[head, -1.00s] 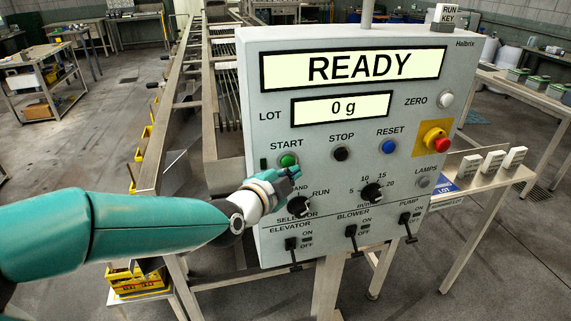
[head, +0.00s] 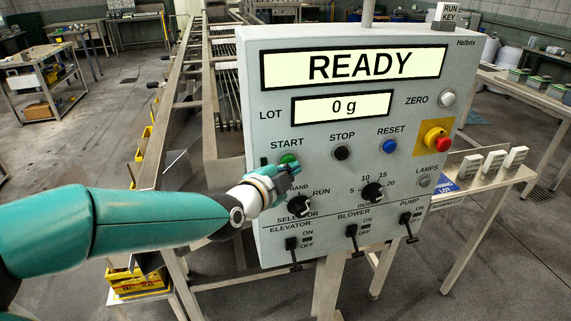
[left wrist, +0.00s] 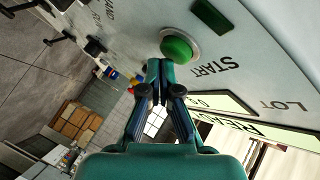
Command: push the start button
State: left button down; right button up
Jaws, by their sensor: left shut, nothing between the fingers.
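The green start button (head: 289,159) sits under the word START on the grey control panel (head: 400,75). In the left wrist view the closed fingertips of my left gripper (left wrist: 160,68) point at the panel beside the button. I cannot tell whether they touch it. My right gripper is not in view.
The black stop button (head: 341,153), blue reset button (head: 390,146) and red emergency button (head: 442,144) are to the right. The selector knob (head: 299,206) is just below my gripper. The display (head: 355,67) reads READY. A white table (head: 500,185) stands at the right.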

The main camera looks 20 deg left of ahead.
pick_arm(q)
jog(key=shift+w+a+b, duration=0.25)
jog(key=shift+w+b, duration=0.05)
jog(key=shift+w, duration=0.1)
dwell(0.8)
dwell(0.4)
jog(key=shift+s+d, duration=0.5)
jog(key=shift+s, duration=0.3)
jog(key=s+d+p, duration=0.1)
jog(key=s, duration=0.1)
jog(key=s+d+p, duration=0.1)
jog(key=s, duration=0.1)
jog(key=shift+d, duration=0.4)
dwell(0.5)
